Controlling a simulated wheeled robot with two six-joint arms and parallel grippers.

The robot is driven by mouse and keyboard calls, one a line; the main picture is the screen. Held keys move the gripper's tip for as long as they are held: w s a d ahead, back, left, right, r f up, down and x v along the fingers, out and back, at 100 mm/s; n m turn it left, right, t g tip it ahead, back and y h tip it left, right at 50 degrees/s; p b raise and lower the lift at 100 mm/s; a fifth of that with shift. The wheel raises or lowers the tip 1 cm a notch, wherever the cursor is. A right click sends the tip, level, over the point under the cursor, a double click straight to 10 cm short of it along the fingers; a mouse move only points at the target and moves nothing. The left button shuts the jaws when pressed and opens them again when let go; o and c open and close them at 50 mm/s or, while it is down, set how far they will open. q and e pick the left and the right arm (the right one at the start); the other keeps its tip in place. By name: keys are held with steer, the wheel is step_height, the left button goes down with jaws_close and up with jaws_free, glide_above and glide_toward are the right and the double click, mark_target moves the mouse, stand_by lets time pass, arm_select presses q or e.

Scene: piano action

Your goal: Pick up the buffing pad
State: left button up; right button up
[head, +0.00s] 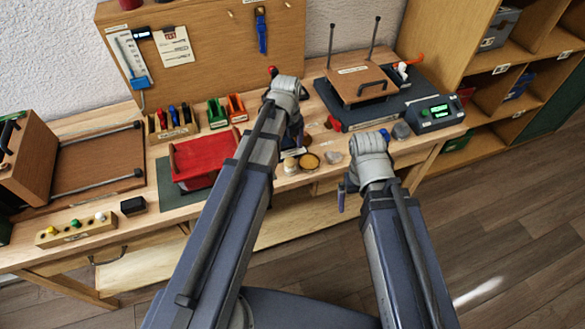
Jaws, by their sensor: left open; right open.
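No object is clearly recognisable as the buffing pad. A round tan disc with a dark rim (309,161) lies near the bench's front edge, beside a small pale jar (291,166) and a grey round piece (333,157). Another grey round piece (401,130) lies by the electronic box. My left gripper (296,128) is over the middle of the bench, mostly hidden behind its wrist, and looks empty. My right gripper (345,190) is in front of the bench edge, right of the tan disc, partly hidden by its wrist; nothing shows in it.
A red block (205,155) sits on a green mat (166,184). Behind it stand small tool holders (172,128). Shelves are beyond. The floor at right is clear.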

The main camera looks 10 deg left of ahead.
mark_target(290, 161)
arm_select(q)
steer(key=shift+s+d+f+b, duration=0.1)
steer(key=shift+d+f+b, duration=0.05)
steer(key=shift+f+b, duration=1.75)
steer(key=shift+s+d+f+b, duration=0.1)
steer(key=shift+d+f+b, duration=0.05)
steer(key=shift+f+b, duration=1.75)
jaws_close()
